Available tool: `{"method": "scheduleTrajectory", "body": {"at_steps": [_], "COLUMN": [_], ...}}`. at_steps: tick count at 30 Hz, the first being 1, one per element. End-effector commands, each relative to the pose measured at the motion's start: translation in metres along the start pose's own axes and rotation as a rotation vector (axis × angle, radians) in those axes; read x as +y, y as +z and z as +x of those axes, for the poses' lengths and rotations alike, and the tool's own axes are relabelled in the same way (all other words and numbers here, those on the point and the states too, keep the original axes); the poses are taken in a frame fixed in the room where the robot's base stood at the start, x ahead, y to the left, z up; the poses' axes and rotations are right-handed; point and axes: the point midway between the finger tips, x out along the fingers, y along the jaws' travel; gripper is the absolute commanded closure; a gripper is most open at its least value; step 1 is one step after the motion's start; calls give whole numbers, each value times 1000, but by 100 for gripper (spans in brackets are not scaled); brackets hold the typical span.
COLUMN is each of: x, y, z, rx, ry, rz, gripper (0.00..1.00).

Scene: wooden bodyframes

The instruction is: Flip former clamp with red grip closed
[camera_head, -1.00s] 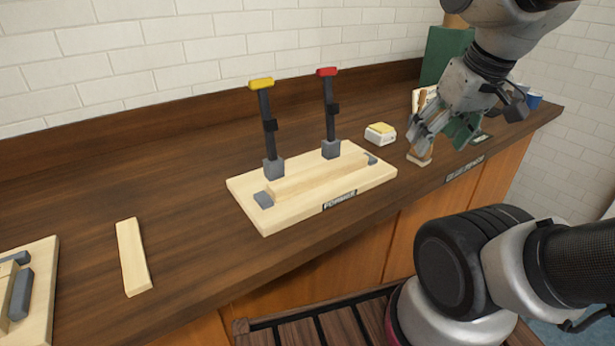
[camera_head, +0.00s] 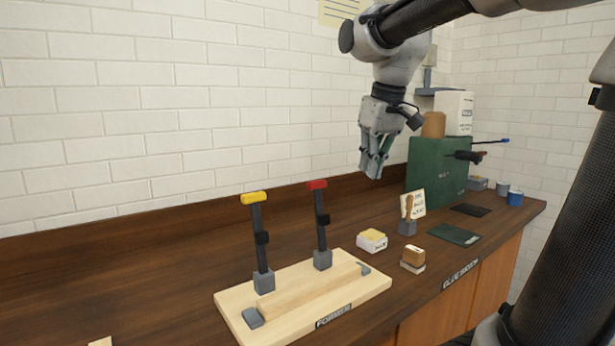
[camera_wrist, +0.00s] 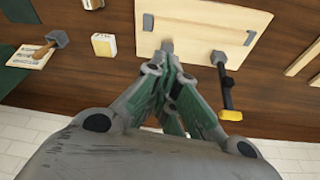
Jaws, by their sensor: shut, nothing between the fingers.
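The former board (camera_head: 300,325) is a pale wooden plate on the dark bench, with a light wood strip (camera_head: 312,290) lying on it. The clamp with the red grip (camera_head: 318,185) stands upright at the board's back edge, its lever raised. A like clamp with a yellow grip (camera_head: 254,198) stands upright to its left. My gripper (camera_head: 373,172) is shut and empty, in the air to the right of the red grip and higher, apart from it. In the wrist view my gripper (camera_wrist: 172,120) covers most of the red-grip clamp; the yellow grip (camera_wrist: 231,115) shows to its right.
A white box with a yellow top (camera_head: 371,240) and a brown-topped block (camera_head: 413,259) stand right of the board. A brush in a holder (camera_head: 408,215) and a green cabinet (camera_head: 437,165) stand farther back right. The brick wall is close behind.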

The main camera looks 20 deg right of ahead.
Motion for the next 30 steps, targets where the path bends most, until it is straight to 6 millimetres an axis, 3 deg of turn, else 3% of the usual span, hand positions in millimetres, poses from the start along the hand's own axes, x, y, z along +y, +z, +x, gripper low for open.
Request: {"method": "scheduleTrajectory", "body": {"at_steps": [1, 6, 9, 13, 19, 30], "x": [-4, -19, -30, -43, -55, -56], "y": [-28, -111, -153, -193, -223, -228], "z": [-1, 1, 8, 20, 33, 34], "rx": [-14, -56, -78, -100, -117, -119], "ry": [-5, -21, -29, -37, -44, -45], "rz": [-17, -78, -110, -146, -174, -178], "gripper": [100, 100, 100, 100, 100, 100]}}
